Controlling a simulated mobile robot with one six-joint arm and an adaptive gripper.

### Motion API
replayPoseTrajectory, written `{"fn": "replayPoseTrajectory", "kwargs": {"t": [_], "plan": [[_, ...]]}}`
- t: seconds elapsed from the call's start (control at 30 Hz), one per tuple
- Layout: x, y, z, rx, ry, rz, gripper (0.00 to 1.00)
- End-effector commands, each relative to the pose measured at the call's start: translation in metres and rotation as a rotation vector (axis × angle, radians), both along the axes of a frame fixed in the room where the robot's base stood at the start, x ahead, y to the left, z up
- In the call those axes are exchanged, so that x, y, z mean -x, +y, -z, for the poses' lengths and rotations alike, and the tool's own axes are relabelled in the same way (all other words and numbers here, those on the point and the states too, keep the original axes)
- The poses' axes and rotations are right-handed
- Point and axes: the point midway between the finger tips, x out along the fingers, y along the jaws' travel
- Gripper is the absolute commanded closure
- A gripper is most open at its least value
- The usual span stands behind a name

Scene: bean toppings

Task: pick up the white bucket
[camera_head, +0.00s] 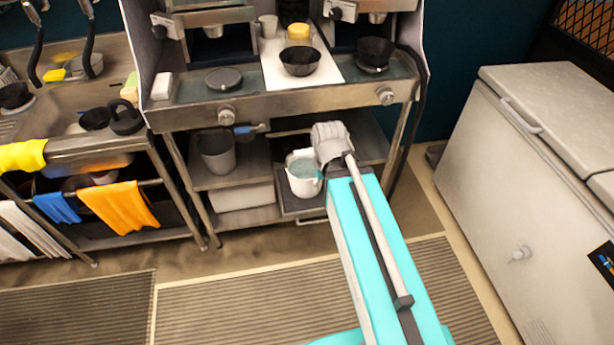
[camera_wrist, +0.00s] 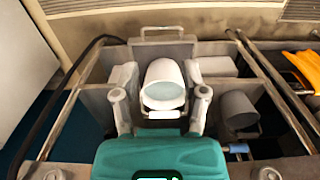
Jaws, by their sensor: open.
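The white bucket (camera_head: 303,187) stands upright on a dark drawer or tray in the lower shelf under the counter, its open top showing a pale grey-teal inside. In the wrist view the bucket (camera_wrist: 164,74) is between the two fingers of my gripper (camera_wrist: 160,97). The fingers are spread, one on each side, with visible gaps to the bucket. A short white bar (camera_wrist: 163,114), perhaps the bucket's handle, shows just before its rim. In the head view my wrist partly covers the bucket's right side and the fingers are hard to make out.
A grey bucket (camera_head: 217,153) stands on the shelf to the left, above a white bin (camera_head: 241,196). The metal counter (camera_head: 280,105) overhangs the shelves. Metal legs (camera_head: 190,190) flank them. A white chest freezer (camera_head: 540,190) stands at right; the floor before the shelves is clear.

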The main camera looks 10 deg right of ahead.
Motion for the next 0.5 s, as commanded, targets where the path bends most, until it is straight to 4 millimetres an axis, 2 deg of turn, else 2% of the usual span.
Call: {"fn": "replayPoseTrajectory", "kwargs": {"t": [0.17, 0.23, 0.27, 0.5], "plan": [[0.000, 0.000, 0.000, 0.000, 0.000, 0.000, 0.42], [0.000, 0.000, 0.000, 0.000, 0.000, 0.001, 0.29], [-0.001, 0.000, 0.000, 0.000, 0.000, 0.004, 0.26], [-0.019, -0.001, 0.001, -0.001, -0.012, 0.092, 0.26]]}}
